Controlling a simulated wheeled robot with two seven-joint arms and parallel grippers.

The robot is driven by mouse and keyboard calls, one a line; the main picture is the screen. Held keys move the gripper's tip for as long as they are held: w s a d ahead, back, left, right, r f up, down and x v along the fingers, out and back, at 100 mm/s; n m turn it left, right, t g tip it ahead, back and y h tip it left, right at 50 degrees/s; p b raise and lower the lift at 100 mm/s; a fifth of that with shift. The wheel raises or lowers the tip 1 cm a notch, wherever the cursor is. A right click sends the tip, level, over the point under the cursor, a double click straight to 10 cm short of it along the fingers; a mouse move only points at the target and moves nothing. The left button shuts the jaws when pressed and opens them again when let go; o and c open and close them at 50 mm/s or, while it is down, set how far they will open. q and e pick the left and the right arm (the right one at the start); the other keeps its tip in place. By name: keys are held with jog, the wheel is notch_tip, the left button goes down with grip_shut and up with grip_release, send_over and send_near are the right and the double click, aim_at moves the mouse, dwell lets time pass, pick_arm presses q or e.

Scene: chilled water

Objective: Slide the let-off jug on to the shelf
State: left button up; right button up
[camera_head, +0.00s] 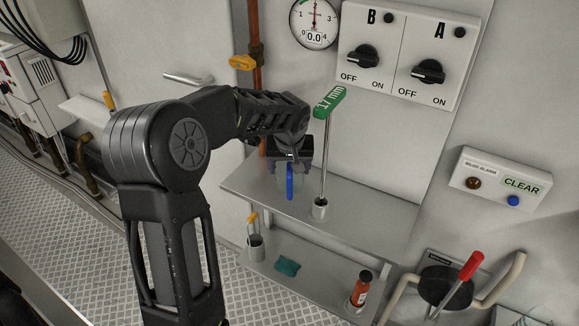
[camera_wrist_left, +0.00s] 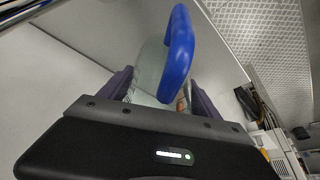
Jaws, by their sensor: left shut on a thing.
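The clear jug with a blue handle (camera_head: 290,184) is at the left part of the upper grey shelf (camera_head: 372,214). My left gripper (camera_head: 291,160) is shut on it from above and behind, and the arm hides part of it. In the left wrist view the jug's blue handle (camera_wrist_left: 180,48) stands up between the two fingers (camera_wrist_left: 160,90), with the clear body beside it. I cannot tell whether the jug's base touches the shelf or hangs just over it. My right gripper is not in view.
A T-handled tool with a green "17 mm" grip (camera_head: 330,101) stands in a holder just right of the jug. The lower shelf carries a teal cloth (camera_head: 287,266) and an orange bottle (camera_head: 359,290). A copper pipe (camera_head: 254,50) runs down behind. The upper shelf's right part is clear.

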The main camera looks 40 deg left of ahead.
pick_arm(q)
jog(key=shift+f+b, duration=0.65)
jog(key=shift+f, duration=0.1)
jog(key=o, duration=1.5)
jog(key=shift+o, duration=0.2)
jog(key=v, duration=0.8)
jog(key=shift+f, duration=0.1)
